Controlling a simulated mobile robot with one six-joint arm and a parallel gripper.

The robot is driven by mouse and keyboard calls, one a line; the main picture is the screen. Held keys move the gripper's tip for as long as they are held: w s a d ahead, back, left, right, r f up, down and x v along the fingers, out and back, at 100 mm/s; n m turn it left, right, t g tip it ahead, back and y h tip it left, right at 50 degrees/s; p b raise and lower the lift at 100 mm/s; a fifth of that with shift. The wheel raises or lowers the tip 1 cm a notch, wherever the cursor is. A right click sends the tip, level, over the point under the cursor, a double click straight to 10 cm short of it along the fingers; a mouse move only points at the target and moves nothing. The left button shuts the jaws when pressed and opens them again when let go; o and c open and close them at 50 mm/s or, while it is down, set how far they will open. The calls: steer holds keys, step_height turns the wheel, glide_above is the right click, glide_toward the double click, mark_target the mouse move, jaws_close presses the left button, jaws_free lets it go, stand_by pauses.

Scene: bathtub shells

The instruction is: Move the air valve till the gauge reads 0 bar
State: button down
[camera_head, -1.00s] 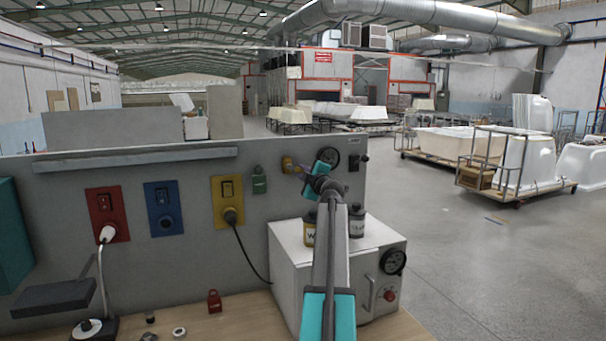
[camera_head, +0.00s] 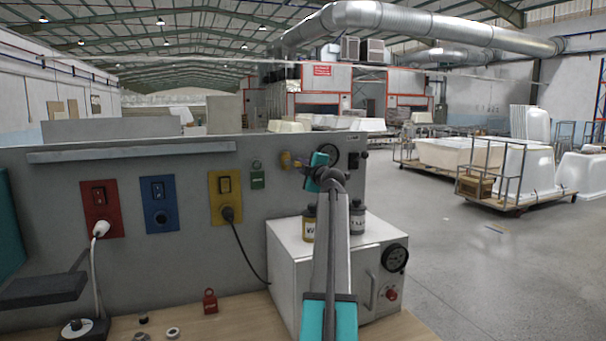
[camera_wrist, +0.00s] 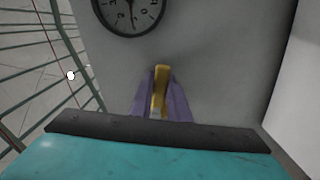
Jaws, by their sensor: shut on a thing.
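The yellow air valve (camera_head: 287,160) is on the upper right of the grey panel, left of a round black gauge (camera_head: 328,157). My gripper (camera_head: 304,170) is at the valve, with its teal wrist just to the right. In the wrist view my gripper's purple fingers (camera_wrist: 161,98) are shut on the yellow valve handle (camera_wrist: 160,88), which shows between them. The gauge (camera_wrist: 130,10) is cut off by the top edge there. Its reading is too small to make out with certainty.
A white box (camera_head: 290,262) with its own gauge (camera_head: 395,258) stands below my arm, with two bottles on top. Red (camera_head: 101,208), blue (camera_head: 160,206) and yellow (camera_head: 226,198) socket plates are on the panel. A red padlock (camera_head: 210,301) lies on the bench.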

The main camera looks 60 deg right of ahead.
steer(key=shift+d+r+n+b, duration=0.1)
steer(key=shift+r+n+b, duration=0.35)
steer(key=shift+b, duration=1.7)
steer(key=shift+n+b, duration=0.75)
steer(key=shift+b, duration=1.4)
steer(key=shift+s+r+b, duration=0.1)
steer(key=shift+r+b, duration=0.15)
steer(key=shift+b, duration=0.1)
steer(key=c, duration=1.7)
jaws_free()
steer(key=shift+s, duration=0.1)
steer(key=b+v, duration=0.2)
steer(key=v, duration=1.1)
steer(key=shift+s+a+b, duration=0.2)
steer(key=shift+a+b, duration=0.15)
steer(key=shift+b, duration=0.05)
